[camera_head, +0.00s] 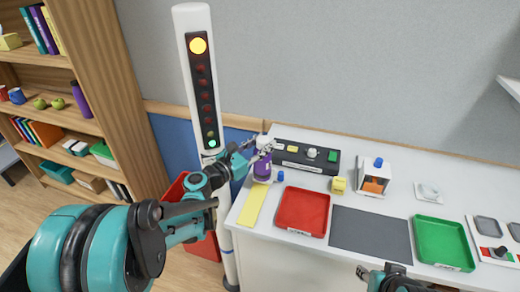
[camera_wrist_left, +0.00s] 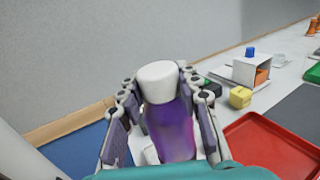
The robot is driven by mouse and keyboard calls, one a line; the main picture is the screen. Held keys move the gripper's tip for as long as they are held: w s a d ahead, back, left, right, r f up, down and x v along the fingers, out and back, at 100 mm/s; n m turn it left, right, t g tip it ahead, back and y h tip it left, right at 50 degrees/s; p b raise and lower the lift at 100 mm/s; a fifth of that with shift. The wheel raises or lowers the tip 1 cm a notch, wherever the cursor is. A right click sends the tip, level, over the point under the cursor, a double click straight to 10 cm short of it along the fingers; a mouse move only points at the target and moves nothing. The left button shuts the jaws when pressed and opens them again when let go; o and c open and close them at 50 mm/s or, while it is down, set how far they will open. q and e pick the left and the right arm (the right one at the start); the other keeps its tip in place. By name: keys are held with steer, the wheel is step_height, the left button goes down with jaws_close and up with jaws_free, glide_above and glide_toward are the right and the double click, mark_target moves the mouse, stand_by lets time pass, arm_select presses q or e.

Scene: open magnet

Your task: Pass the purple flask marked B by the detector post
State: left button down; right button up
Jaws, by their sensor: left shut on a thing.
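My left gripper (camera_head: 256,156) is shut on a purple flask (camera_head: 262,168) just right of the detector post, over the counter's left end. In the left wrist view the flask (camera_wrist_left: 172,135) sits between both fingers with its white cap (camera_wrist_left: 158,82) up. No letter on it can be read. The detector post (camera_head: 198,105) is tall and white, with a dark strip of lamps. Its top yellow lamp (camera_head: 198,46) and a low green lamp (camera_head: 212,143) are bright; the red ones between are dim. My right gripper (camera_head: 390,278) shows only partly at the bottom edge.
The white counter (camera_head: 262,232) holds a yellow strip (camera_head: 252,206), a red tray (camera_head: 302,212), a grey mat (camera_head: 370,234), a green tray (camera_head: 443,243) and a black panel (camera_head: 306,157). A bookshelf (camera_head: 108,60) stands left, with another purple bottle (camera_head: 81,99). A red bin (camera_head: 175,190) stands behind my left arm.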

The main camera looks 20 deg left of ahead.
arm_select(q)
steer(key=w, duration=0.7)
stand_by(0.3)
steer(key=shift+d, duration=0.1)
stand_by(1.4)
